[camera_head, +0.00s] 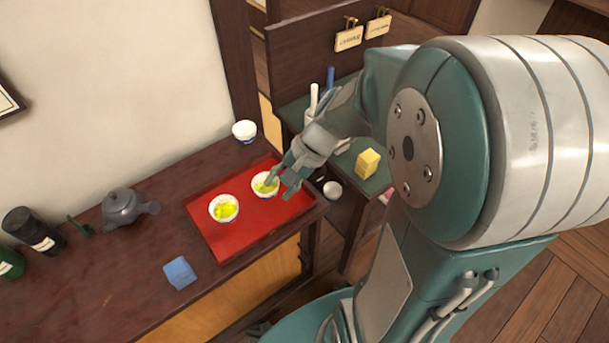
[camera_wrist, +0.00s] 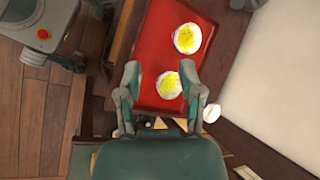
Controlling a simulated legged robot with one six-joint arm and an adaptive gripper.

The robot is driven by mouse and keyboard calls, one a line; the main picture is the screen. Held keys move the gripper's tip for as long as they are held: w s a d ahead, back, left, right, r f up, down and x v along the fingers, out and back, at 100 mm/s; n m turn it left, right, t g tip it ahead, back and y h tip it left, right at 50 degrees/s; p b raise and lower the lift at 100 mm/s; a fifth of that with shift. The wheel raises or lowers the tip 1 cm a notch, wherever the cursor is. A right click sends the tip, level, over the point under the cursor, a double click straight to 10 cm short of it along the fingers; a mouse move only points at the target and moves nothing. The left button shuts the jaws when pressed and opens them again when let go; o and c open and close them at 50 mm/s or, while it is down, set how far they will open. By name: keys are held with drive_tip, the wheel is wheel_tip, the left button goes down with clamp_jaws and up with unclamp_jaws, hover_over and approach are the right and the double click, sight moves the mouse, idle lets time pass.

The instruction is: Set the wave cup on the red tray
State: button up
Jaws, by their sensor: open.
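The red tray (camera_head: 245,228) lies on the dark wooden counter and also shows in the wrist view (camera_wrist: 152,45). Two white bowl-shaped cups with yellow-green contents stand upright on it: a near cup (camera_head: 224,208) and a far cup (camera_head: 265,185). My gripper (camera_head: 281,184) is open at the far cup. In the wrist view this cup (camera_wrist: 169,86) appears between the open fingers (camera_wrist: 160,72), and the other cup (camera_wrist: 187,39) is farther off. A white and blue cup (camera_head: 244,131) stands on the counter behind the tray. A wave pattern is too small to make out on any cup.
A grey teapot (camera_head: 122,207), a black canister (camera_head: 33,230) and a blue block (camera_head: 180,273) stand left of the tray. A yellow block (camera_head: 367,163) sits on the green-topped surface at right. A white round object (camera_head: 332,190) is beside the counter's right end.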

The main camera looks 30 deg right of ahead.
drive_tip(key=s+d+r+n+t+h, duration=0.1)
drive_tip(key=s+r+n+t+h, duration=0.3)
drive_tip(key=s+r+n+h, duration=0.3)
drive_tip(key=shift+s+r+n+t, duration=0.3)
drive_tip(key=shift+s+r+n, duration=0.8)
drive_tip(key=shift+r, duration=1.25)
drive_tip(key=shift+w, duration=0.2)
